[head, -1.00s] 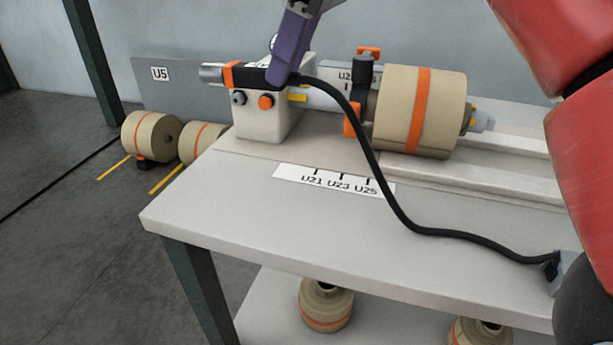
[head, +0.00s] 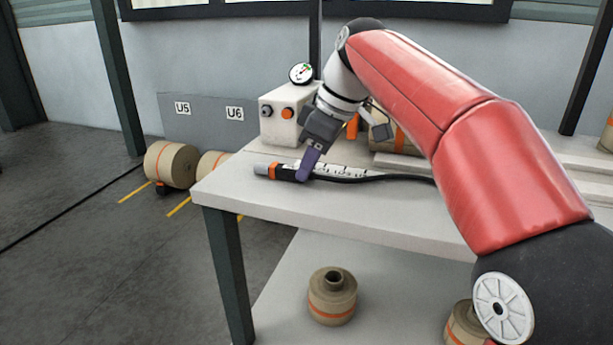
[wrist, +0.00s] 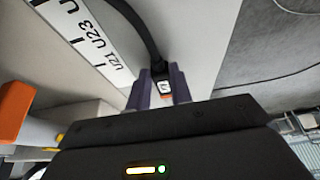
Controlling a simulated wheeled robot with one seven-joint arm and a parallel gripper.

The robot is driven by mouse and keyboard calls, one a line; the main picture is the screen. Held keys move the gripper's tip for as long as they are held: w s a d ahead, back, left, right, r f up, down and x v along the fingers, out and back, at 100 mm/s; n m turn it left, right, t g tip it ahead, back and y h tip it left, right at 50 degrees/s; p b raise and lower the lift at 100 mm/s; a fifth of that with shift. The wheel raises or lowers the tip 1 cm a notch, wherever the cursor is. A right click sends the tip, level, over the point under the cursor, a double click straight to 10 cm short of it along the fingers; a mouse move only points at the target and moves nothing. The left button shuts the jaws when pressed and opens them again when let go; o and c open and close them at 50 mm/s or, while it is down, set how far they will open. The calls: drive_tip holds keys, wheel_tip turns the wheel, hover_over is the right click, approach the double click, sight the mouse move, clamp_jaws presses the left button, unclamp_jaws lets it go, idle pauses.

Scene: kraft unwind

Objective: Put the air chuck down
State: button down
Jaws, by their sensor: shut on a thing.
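The air chuck (head: 277,171) has a silver tip, an orange band and a black body. It lies level, low over the front left of the white bench top (head: 240,190); I cannot tell whether it touches. My gripper (head: 307,170), with purple fingers, is shut on its black body and points down. In the wrist view the chuck (wrist: 162,88) shows between the two fingers, its tip hidden behind the gripper housing. The black hose (head: 400,178) runs from the chuck to the right along the bench and passes behind my arm.
A white block (head: 285,115) with knobs and a gauge (head: 301,73) stands behind the chuck. A kraft roll (head: 393,140) is partly hidden by my arm. The label strip (head: 345,170) lies just behind the hose. The bench's left front corner is clear. More rolls (head: 171,164) sit on the floor.

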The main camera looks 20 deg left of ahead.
drive_tip(key=shift+f, duration=0.25)
drive_tip(key=c, duration=1.3)
unclamp_jaws()
drive_tip(key=shift+o, duration=0.2)
drive_tip(key=shift+f, duration=0.25)
drive_tip(key=p+v, duration=0.2)
drive_tip(key=v, duration=0.6)
drive_tip(key=shift+a, duration=0.25)
